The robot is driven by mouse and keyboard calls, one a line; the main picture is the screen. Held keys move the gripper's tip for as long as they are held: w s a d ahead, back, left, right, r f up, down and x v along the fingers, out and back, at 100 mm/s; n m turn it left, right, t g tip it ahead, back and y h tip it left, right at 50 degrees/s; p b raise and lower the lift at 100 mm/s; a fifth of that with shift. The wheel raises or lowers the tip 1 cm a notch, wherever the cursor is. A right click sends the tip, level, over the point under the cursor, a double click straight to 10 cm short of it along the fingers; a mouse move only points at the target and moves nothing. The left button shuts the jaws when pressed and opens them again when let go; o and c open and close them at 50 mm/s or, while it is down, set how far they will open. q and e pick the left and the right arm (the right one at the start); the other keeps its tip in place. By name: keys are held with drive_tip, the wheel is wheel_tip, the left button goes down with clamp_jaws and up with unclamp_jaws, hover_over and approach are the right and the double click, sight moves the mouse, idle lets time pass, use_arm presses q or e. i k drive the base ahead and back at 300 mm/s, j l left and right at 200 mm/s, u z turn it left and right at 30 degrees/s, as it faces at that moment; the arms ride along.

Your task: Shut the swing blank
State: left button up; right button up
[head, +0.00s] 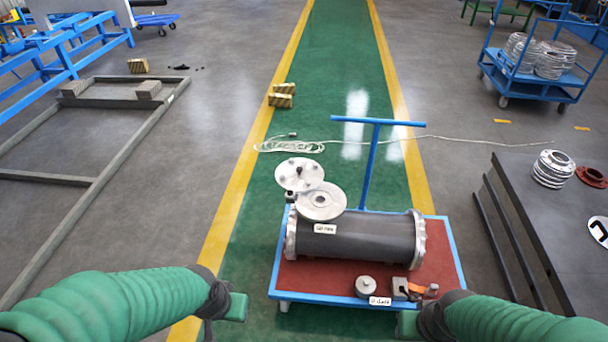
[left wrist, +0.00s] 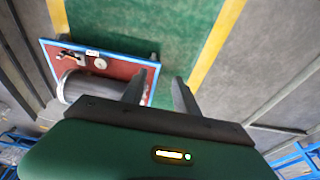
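The flanged shell (head: 365,241) is a dark grey cylinder with silver end flanges, lying on a red-topped blue cart (head: 300,277). On its upper left is a round silver nozzle flange (head: 321,203). The swing blank (head: 299,174), a silver disc with a dark centre knob, sits up and left of that flange, swung aside and seeming to overlap its edge. My left gripper (head: 236,308) is left of the cart, apart from the shell. In the left wrist view its fingers (left wrist: 158,92) are spread and empty. My right gripper (head: 408,324) is at the cart's front edge; its fingers are unclear.
The blue T-handle (head: 375,123) rises behind the shell. A dark plate stack (head: 545,230) stands right. Open floor lies left of the cart.

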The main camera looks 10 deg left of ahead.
sight(295, 174)
drive_tip(key=k+l+z, duration=0.2)
drive_tip(key=k, duration=0.45)
drive_tip(key=i+j+z, duration=0.5)
drive_tip(key=j+z, duration=0.2)
drive_tip(key=i+j+z, duration=0.15)
drive_tip(key=j+z, duration=0.2)
drive_tip(key=i+j, duration=0.1)
drive_tip(key=j, duration=0.25)
drive_tip(key=i+j, duration=0.15)
drive_tip(key=j, duration=0.2)
drive_tip(key=i+j, duration=0.1)
drive_tip(key=j, duration=0.25)
drive_tip(key=i+j, duration=0.15)
drive_tip(key=j, duration=0.15)
drive_tip(key=i+j, duration=0.1)
drive_tip(key=j, duration=0.25)
drive_tip(key=i+j, duration=0.15)
drive_tip(key=j, duration=0.2)
